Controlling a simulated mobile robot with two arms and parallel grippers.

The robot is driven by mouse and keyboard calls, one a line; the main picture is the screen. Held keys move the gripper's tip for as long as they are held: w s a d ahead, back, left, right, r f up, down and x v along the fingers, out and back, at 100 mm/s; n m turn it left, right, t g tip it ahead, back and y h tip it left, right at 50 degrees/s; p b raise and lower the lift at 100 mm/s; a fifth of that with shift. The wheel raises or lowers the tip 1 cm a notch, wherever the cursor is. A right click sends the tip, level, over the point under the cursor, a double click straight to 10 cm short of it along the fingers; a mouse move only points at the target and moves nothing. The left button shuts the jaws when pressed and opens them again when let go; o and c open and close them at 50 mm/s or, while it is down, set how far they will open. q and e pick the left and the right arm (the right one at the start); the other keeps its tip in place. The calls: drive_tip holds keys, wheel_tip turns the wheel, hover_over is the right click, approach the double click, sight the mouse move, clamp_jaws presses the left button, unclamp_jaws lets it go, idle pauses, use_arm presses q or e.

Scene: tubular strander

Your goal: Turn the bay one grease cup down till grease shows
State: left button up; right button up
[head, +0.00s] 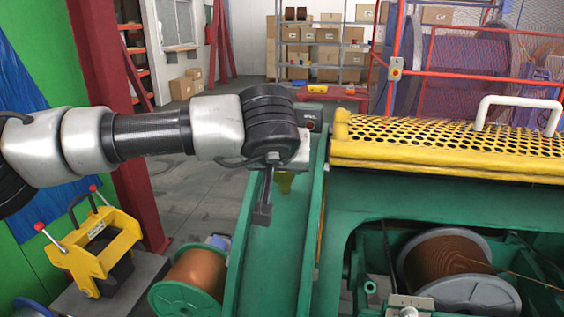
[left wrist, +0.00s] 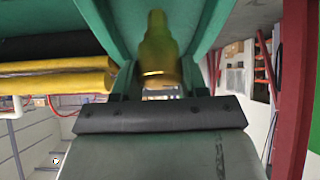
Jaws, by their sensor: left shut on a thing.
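The brass grease cup (head: 285,183) sits in the green channel-shaped frame (head: 259,262) near the middle of the head view. In the left wrist view the yellow-brass cup (left wrist: 158,50) stands upright in the picture against the green frame (left wrist: 196,14). My left gripper (head: 268,203) reaches in from the left with a dark finger hanging beside the cup. Whether grease shows is too blurred to tell. My right gripper is in neither view.
A yellow perforated guard (head: 430,140) with a white handle (head: 518,112) lies just right of the arm. Copper wire spools (head: 445,268) sit below, one (head: 193,280) left of the frame. A yellow box-like unit (head: 95,245) stands lower left beside a red column (head: 105,70).

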use_arm(q)
drive_tip(key=o, duration=0.9)
drive_tip(key=shift+o, duration=0.2)
drive_tip(key=b+v, duration=0.1)
drive_tip(key=v, duration=0.9)
drive_tip(key=shift+s+r, duration=0.2)
drive_tip(key=shift+s, duration=0.15)
